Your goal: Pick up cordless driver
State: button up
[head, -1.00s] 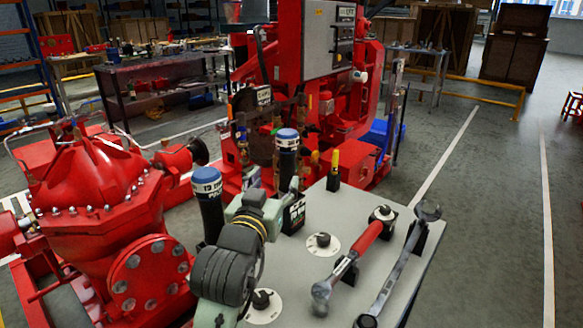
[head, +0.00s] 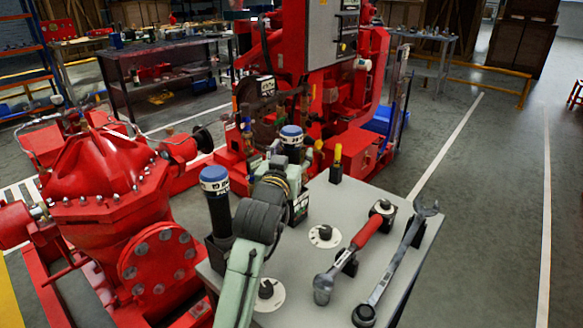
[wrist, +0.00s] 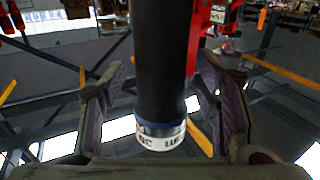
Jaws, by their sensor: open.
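A black upright cylinder with a blue-and-white labelled top (head: 291,138) stands near the far left edge of the grey table; it appears to be the cordless driver. My gripper (head: 283,172) is at it, and my wrist hides much of its lower part in the head view. In the wrist view, the black body (wrist: 160,55) with its blue-and-white end is between the two fingers of my gripper (wrist: 160,75). The fingers are open, with a visible gap on each side. A similar blue-topped black cylinder (head: 216,195) stands nearer, left of my arm.
The grey table (head: 390,245) also holds a red-handled wrench (head: 350,255), a long open-ended wrench (head: 395,265), a yellow-topped tool (head: 337,160) and black knobs on white discs. The red pump (head: 100,190) is close on the left. Open floor lies to the right.

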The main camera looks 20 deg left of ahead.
grip_shut()
dwell(0.6)
jog(key=shift+r, duration=0.1)
